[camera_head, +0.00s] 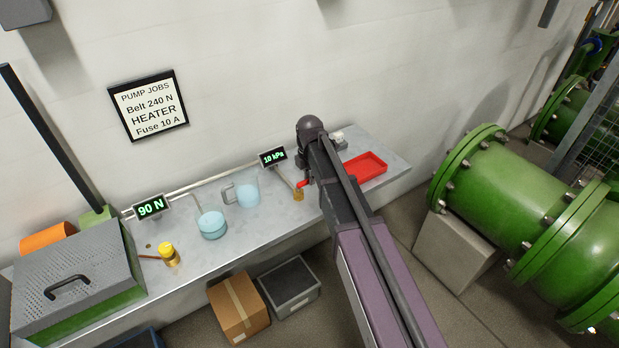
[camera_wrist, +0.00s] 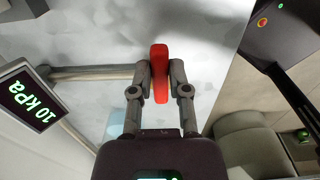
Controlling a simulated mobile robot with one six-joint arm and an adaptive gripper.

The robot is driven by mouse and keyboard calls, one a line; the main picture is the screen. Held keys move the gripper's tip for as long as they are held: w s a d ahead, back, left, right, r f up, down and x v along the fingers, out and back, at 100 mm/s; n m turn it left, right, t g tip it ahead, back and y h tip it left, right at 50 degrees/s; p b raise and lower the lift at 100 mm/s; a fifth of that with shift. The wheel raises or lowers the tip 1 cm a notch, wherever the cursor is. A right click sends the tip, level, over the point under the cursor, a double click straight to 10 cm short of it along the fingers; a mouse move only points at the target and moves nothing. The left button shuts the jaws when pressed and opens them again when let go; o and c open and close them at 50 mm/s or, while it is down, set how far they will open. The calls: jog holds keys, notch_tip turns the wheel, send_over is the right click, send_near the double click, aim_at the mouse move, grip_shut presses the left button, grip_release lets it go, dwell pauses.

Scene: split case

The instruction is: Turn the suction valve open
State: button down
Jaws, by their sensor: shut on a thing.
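The suction valve's red handle (camera_wrist: 160,62) stands between my fingers in the wrist view, its long side running up and down the picture. A pale pipe (camera_wrist: 95,73) comes in from the left, so the handle lies across its line. My gripper (camera_wrist: 160,78) is shut on the handle, one finger on each side. In the head view a bit of the red handle (camera_head: 303,183) shows beside a brass fitting (camera_head: 298,195) on the bench; my arm hides much of the gripper.
The grey bench (camera_head: 270,216) also bears a red tray (camera_head: 365,167), a jug (camera_head: 247,190), a round blue vessel (camera_head: 212,225), a 90 N display (camera_head: 150,206) and a perforated box (camera_head: 75,275). Large green pipes (camera_head: 490,185) are at right.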

jog(key=shift+s+a, duration=0.15)
jog(key=shift+s, duration=0.05)
jog(key=c, duration=0.6)
grip_release()
jog(key=shift+w, duration=0.1)
jog(key=shift+r, duration=0.15)
